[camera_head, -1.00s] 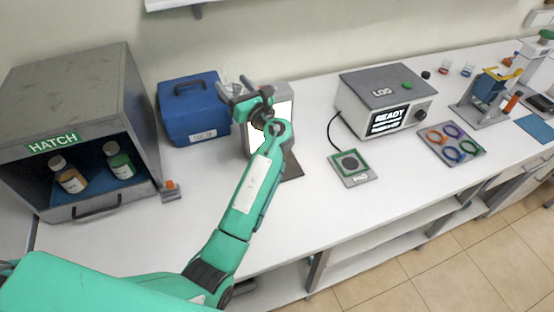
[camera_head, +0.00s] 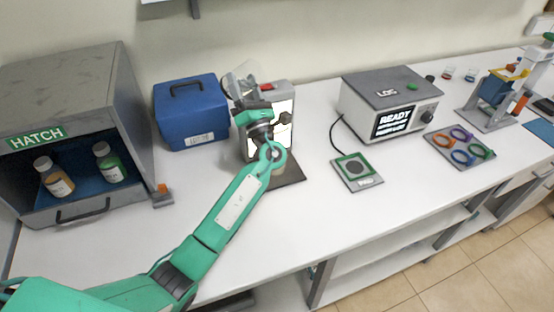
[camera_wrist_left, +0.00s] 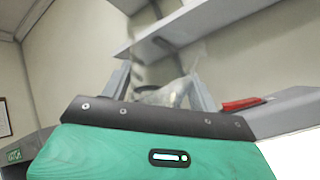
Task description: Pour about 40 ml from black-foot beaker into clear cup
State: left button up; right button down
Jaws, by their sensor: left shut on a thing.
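My left gripper (camera_head: 248,92) is shut on a clear glass beaker (camera_head: 240,74), held up in front of the lit panel stand (camera_head: 284,108). The beaker looks tilted in the head view; its liquid level and foot cannot be made out. In the left wrist view, the blurred clear beaker (camera_wrist_left: 172,94) shows between the two grey fingers of the left gripper (camera_wrist_left: 162,86). I cannot pick out the clear cup; my arm covers part of the stand and its dark base (camera_head: 288,174). My right gripper is not in view.
A blue case (camera_head: 190,112) stands left of the stand. The grey hatch box (camera_head: 75,85) holds two bottles. Right are a READY device (camera_head: 385,98), a pad (camera_head: 356,171) and a tray of coloured rings (camera_head: 460,148). The front middle of the bench (camera_head: 300,215) is clear.

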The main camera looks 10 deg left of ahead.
pick_arm(q)
jog(key=shift+f+m+t+h+b, duration=0.2)
jog(key=shift+m+t+h, duration=0.4)
jog(key=shift+m+t, duration=0.3)
jog(key=shift+f+m+t+h+b, duration=0.2)
jog(key=shift+m+t+h, duration=0.45)
jog(key=shift+m, duration=0.45)
jog(key=shift+r+m+t+h+p, duration=0.3)
jog(key=shift+m+t+h, duration=0.2)
jog(key=shift+m, duration=0.2)
jog(key=shift+d+r+m+t+h+p, duration=0.15)
jog(key=shift+m+t+h+p, duration=0.25)
jog(key=shift+m+t+h, duration=0.5)
